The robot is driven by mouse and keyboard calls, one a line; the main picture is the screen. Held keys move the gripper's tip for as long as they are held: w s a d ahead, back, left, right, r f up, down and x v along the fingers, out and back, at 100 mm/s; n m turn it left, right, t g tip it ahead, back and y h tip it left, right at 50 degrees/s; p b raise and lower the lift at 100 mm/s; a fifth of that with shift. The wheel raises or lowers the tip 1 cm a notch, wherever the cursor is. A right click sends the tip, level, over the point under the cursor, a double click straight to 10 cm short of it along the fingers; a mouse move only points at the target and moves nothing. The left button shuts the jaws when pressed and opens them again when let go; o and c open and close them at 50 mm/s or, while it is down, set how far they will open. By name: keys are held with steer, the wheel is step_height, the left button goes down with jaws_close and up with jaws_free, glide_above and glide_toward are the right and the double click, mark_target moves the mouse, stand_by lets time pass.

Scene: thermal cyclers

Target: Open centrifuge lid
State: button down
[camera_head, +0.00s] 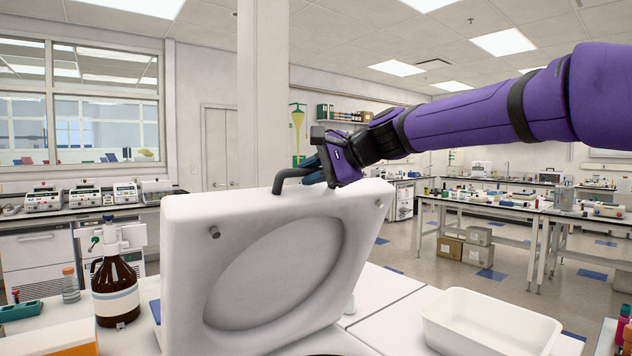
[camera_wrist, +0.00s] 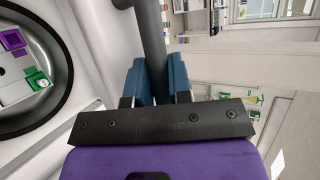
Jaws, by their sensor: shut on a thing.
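The white centrifuge lid (camera_head: 350,240) stands raised and steeply tilted, its underside with an oval recess facing the head camera. A dark handle (camera_head: 287,180) sits on its top edge; it also shows in the wrist view (camera_wrist: 152,45). My gripper (camera_head: 318,165) is at that top edge, shut on the handle. In the wrist view its blue fingers (camera_wrist: 158,85) lie on both sides of the handle bar. The open centrifuge bowl (camera_wrist: 62,88) shows at the left of the wrist view, with purple and green pieces inside.
A white tray (camera_head: 490,322) stands right of the centrifuge. A brown bottle (camera_head: 115,285) and a small clear bottle (camera_head: 70,285) stand at the left. A pale column (camera_head: 262,100) rises behind. Open floor lies beyond.

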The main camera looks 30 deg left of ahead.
steer(key=shift+a+r, duration=0.15)
steer(key=c, duration=1.1)
jaws_free()
steer(key=shift+o, duration=0.2)
steer(key=s+v, duration=0.1)
steer(key=v, duration=0.9)
steer(key=shift+w+d, duration=0.4)
steer(key=shift+w, duration=0.15)
steer(key=shift+r, duration=0.15)
